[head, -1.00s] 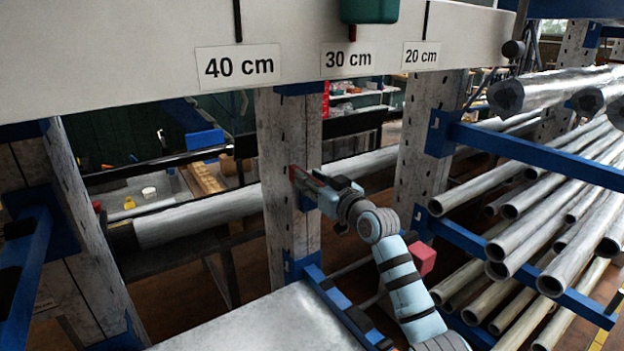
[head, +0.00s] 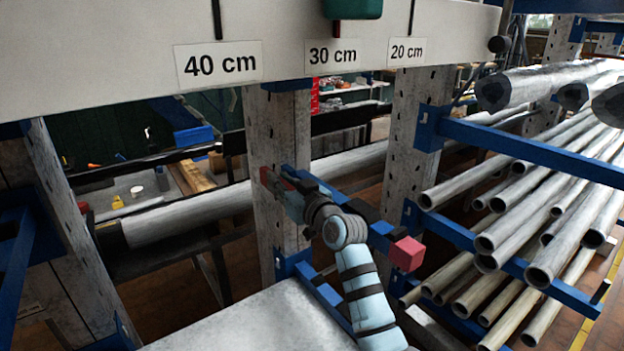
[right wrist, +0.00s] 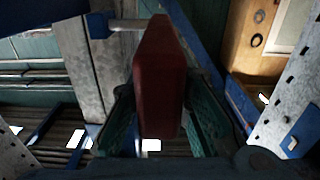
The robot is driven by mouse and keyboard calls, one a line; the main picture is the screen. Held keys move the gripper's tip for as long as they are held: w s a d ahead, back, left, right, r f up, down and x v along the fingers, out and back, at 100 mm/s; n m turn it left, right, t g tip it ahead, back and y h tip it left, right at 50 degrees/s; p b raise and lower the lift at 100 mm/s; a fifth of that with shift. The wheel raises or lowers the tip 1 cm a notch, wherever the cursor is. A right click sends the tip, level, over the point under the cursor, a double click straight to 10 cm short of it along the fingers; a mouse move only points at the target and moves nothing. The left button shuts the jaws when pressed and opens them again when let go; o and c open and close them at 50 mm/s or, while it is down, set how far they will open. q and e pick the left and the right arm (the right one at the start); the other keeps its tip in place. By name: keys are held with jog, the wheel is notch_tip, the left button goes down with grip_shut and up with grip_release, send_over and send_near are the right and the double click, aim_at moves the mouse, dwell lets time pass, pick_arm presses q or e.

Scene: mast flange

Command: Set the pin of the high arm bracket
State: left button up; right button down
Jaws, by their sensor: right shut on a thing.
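My right gripper (head: 280,184) is in front of the middle mast post (head: 280,245) and is shut on a red pin handle (head: 268,181). In the right wrist view the red handle (right wrist: 158,80) sits between my two fingers (right wrist: 160,125). A pale rod runs from its upper part toward a blue piece (right wrist: 98,25) beside the post; I cannot tell how far the rod is in. The high blue arm bracket (head: 380,226) slopes down to the right behind my wrist and ends in a red cap (head: 407,253). My left gripper is not in view.
A white beam (head: 120,50) with 40, 30 and 20 cm labels crosses above. Blue rack arms (head: 530,150) bearing several metal pipes (head: 575,220) stand at right. A lower blue arm (head: 325,295) and a grey surface (head: 240,325) lie below my right arm.

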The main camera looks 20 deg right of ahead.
jog(key=c, duration=1.7)
grip_release()
jog(key=shift+f, duration=0.1)
jog(key=shift+o, duration=1.1)
jog(key=shift+a, duration=0.2)
jog(key=shift+s+a, duration=0.1)
jog(key=shift+a, duration=0.05)
jog(key=shift+s+d, duration=0.15)
jog(key=shift+d, duration=0.1)
jog(key=v, duration=1.1)
jog(key=shift+s, duration=0.35)
